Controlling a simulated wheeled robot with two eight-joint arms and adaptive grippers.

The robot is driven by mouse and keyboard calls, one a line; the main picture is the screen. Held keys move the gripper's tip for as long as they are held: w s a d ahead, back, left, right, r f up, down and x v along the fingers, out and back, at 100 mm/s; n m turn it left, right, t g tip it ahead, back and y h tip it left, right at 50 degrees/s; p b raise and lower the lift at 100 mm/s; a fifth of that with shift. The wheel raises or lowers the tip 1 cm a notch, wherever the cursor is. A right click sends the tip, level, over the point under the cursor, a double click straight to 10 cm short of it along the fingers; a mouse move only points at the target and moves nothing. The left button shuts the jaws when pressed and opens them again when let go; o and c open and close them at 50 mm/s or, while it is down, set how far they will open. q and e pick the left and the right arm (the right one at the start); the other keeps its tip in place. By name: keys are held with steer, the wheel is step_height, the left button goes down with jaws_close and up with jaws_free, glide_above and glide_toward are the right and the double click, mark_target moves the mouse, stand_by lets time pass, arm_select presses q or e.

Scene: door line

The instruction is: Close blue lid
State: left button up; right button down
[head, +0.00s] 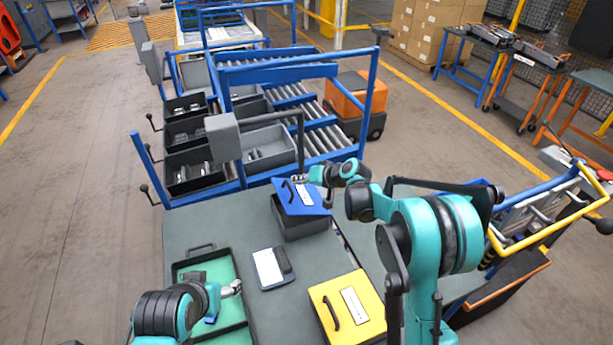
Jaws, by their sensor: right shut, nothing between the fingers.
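The blue lid (313,207) is on a dark grey box (306,228) at the back of the grey-green table. It has a black handle and a white label. Dark space shows under its left edge; I cannot tell how far it stands open. My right gripper (302,179) is shut and empty at the lid's far edge, close to it; contact is unclear. My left gripper (236,287) is over the green-lined tray (243,335), well away from the lid. Its fingers are too small to judge.
A box with a yellow lid (368,298) stands at the table's front, beside my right arm. A white pad (267,268) with a black object lies between tray and boxes. A blue-framed roller conveyor (315,140) with grey bins adjoins the table's back.

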mark_target(285, 198)
steer(key=shift+s+a+f, duration=0.15)
steer(key=shift+a+f, duration=0.15)
steer(key=shift+f, duration=0.1)
steer(key=shift+s+a+f, duration=0.1)
steer(key=shift+a+f, duration=0.15)
steer(key=a+f+b, duration=0.1)
steer(key=a+f+h+b, duration=0.1)
steer(key=f, duration=0.1)
steer(key=s+a+f+n+h+b, duration=0.1)
steer(key=shift+a+f+t+b, duration=0.15)
steer(key=shift+f+t+b, duration=0.1)
steer(key=shift+t+b, duration=0.1)
steer(key=shift+a+f, duration=0.15)
steer(key=shift+f, duration=0.15)
steer(key=shift+s, duration=0.15)
